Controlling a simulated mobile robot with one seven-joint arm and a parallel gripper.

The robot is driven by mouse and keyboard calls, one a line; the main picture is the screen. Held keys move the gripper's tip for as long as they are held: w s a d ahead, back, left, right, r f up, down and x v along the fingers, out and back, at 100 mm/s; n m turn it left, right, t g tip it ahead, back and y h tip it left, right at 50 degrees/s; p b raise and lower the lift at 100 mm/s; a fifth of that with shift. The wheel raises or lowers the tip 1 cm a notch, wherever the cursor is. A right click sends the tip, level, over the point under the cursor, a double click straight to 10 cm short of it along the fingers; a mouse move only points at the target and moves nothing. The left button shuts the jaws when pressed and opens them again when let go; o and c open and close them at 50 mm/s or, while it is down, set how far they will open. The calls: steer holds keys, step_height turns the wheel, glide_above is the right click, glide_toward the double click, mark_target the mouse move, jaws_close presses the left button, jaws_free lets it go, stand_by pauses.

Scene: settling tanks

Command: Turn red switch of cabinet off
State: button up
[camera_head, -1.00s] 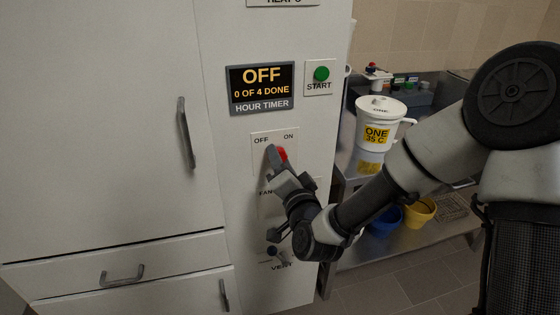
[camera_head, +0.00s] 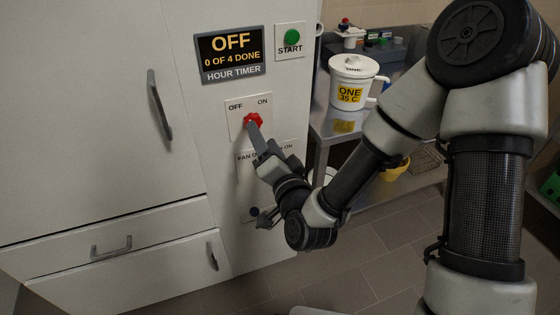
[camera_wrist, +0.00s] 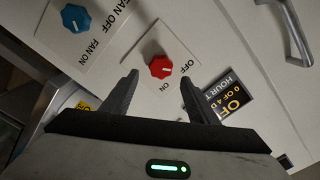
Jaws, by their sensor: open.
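The red switch (camera_head: 255,119) is a round knob on a white plate marked OFF and ON, on the front of the white cabinet (camera_head: 110,110).
A blue fan knob (camera_wrist: 76,18) is beside the red one. A metal bench (camera_head: 335,122) with a white jug (camera_head: 352,82) stands right of the cabinet.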

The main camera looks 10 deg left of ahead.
steer(key=p+v, duration=1.1)
steer(key=p, duration=0.2)
steer(key=shift+p, duration=0.35)
steer(key=shift+s, duration=0.15)
